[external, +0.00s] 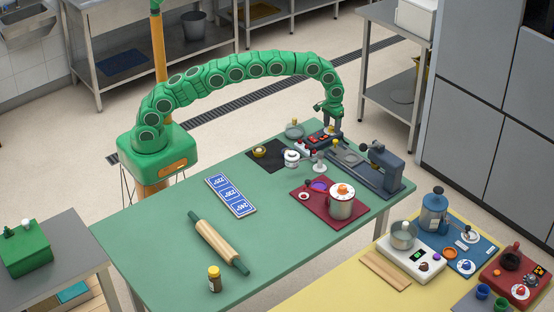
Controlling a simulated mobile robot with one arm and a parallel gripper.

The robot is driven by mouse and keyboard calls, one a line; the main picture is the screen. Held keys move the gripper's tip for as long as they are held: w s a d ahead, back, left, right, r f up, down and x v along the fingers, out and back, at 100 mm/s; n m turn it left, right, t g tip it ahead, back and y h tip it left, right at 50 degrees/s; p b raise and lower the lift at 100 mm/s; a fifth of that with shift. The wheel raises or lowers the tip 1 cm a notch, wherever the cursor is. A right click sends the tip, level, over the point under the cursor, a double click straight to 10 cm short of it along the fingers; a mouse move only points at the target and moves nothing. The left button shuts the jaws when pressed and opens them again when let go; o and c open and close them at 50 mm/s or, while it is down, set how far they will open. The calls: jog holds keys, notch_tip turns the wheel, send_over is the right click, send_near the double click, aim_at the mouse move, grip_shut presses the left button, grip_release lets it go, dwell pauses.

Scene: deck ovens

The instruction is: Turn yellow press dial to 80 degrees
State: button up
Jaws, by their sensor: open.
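The dark grey press (388,172) stands at the right end of the green table, with a flat plate on its left side. My gripper (331,124) points down above a small red-and-black panel (318,139) left of the press. It is open. A small pale yellowish round piece shows right under the fingertips; it may be the yellow dial, but its marks and angle are too small to read. I cannot tell whether the fingers touch it.
A rolling pin (216,242) and blue number cards (231,194) lie left. The table's front middle is clear.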

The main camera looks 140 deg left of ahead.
jog(key=shift+c, duration=0.2)
jog(key=c, duration=1)
jog(key=m, duration=0.3)
jog(key=shift+w, duration=0.1)
jog(key=m, duration=0.5)
jog(key=shift+f+m, duration=0.1)
jog(key=shift+m, duration=0.2)
jog(key=m, duration=0.3)
jog(key=shift+m, duration=2.1)
